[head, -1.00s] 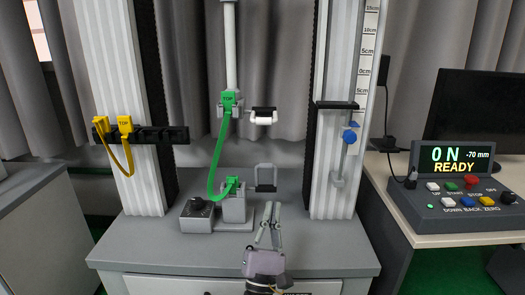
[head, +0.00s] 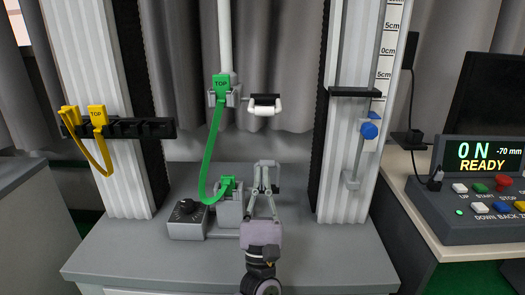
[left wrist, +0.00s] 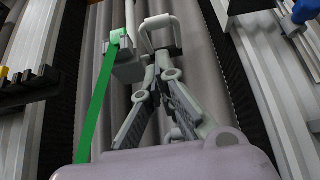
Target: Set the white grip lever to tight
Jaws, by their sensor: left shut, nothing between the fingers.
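The white grip lever (head: 264,109) hangs below a black bar, right of the upper clamp in the head view. A second, light grey loop lever (head: 267,167) stands upright below it, beside the lower clamp. My left gripper (head: 264,190) is shut and empty, its fingertips just in front of the grey lever's lower part and well below the white one in the picture. Whether they touch the grey lever I cannot tell. In the left wrist view a pale loop handle (left wrist: 158,30) shows just past the fingertips; which lever it is I cannot tell. My right gripper is not in view.
A green strap (head: 212,150) joins the upper and lower clamps. A yellow strap (head: 98,150) hangs on a black rack. White columns flank the workspace. The control panel (head: 475,190) at right reads READY. The front bench top is mostly clear.

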